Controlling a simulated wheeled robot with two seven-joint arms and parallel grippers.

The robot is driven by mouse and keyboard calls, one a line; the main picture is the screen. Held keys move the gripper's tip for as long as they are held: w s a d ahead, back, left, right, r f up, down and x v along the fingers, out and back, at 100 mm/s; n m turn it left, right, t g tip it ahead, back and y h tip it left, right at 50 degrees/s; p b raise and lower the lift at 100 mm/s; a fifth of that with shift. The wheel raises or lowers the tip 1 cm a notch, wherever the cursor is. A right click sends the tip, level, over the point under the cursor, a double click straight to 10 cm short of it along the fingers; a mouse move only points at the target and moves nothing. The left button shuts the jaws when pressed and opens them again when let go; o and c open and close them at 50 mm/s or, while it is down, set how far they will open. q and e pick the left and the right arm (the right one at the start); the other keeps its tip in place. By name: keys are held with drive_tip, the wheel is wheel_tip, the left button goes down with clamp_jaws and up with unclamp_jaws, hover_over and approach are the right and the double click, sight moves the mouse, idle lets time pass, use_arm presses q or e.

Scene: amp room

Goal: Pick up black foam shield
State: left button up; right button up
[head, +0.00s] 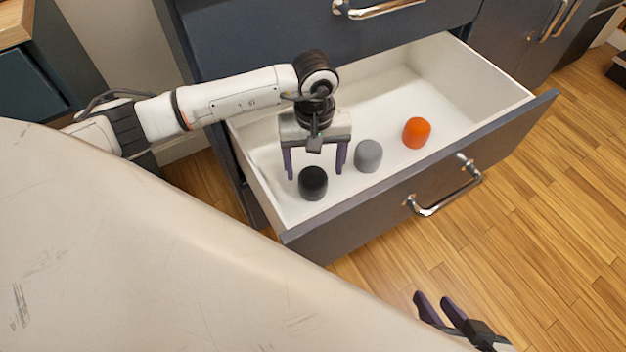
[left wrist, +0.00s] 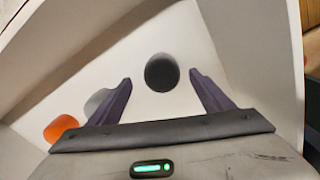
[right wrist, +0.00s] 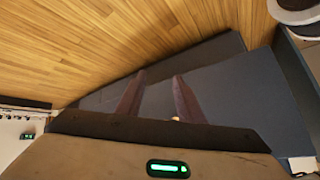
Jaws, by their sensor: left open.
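The black foam shield (head: 313,183) is a small rounded black cap on the white floor of the open drawer, near the drawer's front left corner. It also shows in the left wrist view (left wrist: 161,72), just beyond and between the fingertips. My left gripper (head: 317,175) is open and empty, pointing down into the drawer, with its purple fingers spread above and behind the black shield. My right gripper (head: 430,301) is far from it, low over the wooden floor outside the drawer. Its two fingers stand apart with nothing between them in the right wrist view (right wrist: 158,98).
A grey foam shield (head: 368,156) sits close to the right of the black one, and an orange one (head: 416,132) further right. The drawer's front panel (head: 420,185) and white side walls enclose them. A metal handle (head: 445,190) sticks out from the front.

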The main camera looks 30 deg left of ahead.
sight(313, 175)
use_arm(q)
drive_tip(key=f, duration=0.1)
drive_tip(key=f+b, duration=0.1)
drive_tip(key=f, duration=0.2)
drive_tip(key=shift+w+a+f+b, duration=0.2)
drive_tip(key=shift+a+f+b, duration=0.1)
drive_tip(key=shift+f+b, duration=0.1)
drive_tip(key=c, duration=1.1)
